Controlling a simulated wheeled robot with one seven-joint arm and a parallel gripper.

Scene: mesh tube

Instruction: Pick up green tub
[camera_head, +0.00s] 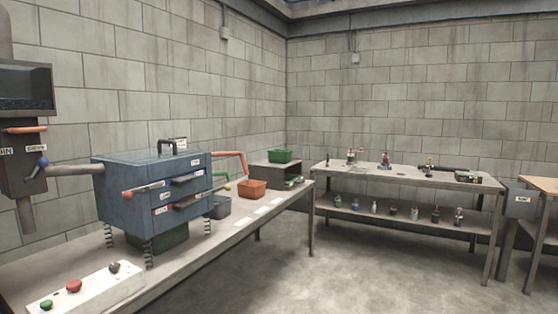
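A small green tub (280,155) sits on top of a grey box-like stand (275,171) at the far end of the left workbench, near the room's corner. A second, darker green tub (165,238) stands on the bench beneath the blue drawer cabinet, partly hidden by it. Something green (293,183) also shows low at the stand; I cannot tell what it is. My gripper is not in view.
The blue cabinet (150,195) stands on spring legs on the left workbench (200,252). A button panel (85,289) is in front. The floor (350,270) is clear before the back table (400,175).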

